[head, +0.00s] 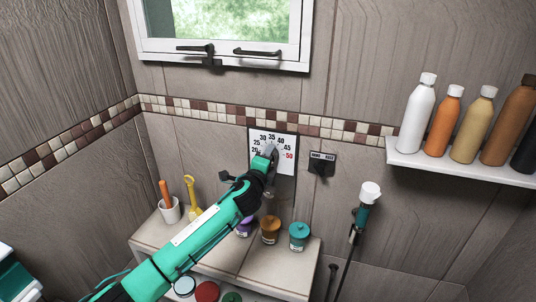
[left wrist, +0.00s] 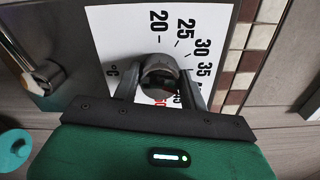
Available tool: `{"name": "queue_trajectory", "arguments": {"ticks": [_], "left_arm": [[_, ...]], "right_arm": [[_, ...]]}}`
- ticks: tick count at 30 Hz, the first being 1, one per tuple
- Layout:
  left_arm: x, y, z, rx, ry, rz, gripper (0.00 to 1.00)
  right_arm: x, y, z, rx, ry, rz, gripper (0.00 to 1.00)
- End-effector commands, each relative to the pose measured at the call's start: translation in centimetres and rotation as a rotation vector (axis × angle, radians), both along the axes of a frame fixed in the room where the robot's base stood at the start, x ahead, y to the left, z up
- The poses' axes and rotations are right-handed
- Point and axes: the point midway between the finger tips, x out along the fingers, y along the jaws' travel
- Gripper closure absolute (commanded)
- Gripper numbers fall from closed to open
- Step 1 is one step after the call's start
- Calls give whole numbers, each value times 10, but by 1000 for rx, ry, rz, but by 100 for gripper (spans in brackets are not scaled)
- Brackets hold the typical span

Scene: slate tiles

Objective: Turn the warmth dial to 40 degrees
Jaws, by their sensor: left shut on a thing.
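The warmth dial's white plate (head: 287,139) is on the tiled wall below the window, with numbers up to a red 50. Its grey round knob (left wrist: 160,68) shows in the left wrist view, between my fingers. My left gripper (head: 269,154) is at the dial; in the left wrist view my left gripper (left wrist: 160,84) has one finger on each side of the knob and is shut on it. The gripper hides the lower part of the scale, and I cannot tell which number the knob points to. My right gripper is not in view.
A dark lever switch (head: 321,164) is just right of the dial. Below stands a tiled ledge (head: 206,245) with several lidded jars, including a teal one (head: 299,236), and a cup (head: 170,210). A shelf (head: 455,166) of bottles is at right.

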Motion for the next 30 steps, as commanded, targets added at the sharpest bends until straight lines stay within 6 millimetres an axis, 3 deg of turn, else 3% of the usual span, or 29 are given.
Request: {"name": "queue_trajectory", "arguments": {"ticks": [21, 22, 24, 30], "left_arm": [[1, 1, 5, 65, -28, 3, 80], [1, 1, 5, 65, -28, 3, 51], [1, 1, 5, 65, -27, 2, 37], [1, 1, 3, 65, -25, 1, 35]], "right_arm": [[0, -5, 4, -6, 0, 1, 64], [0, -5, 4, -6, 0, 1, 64], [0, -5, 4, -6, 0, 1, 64], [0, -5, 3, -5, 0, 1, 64]]}}
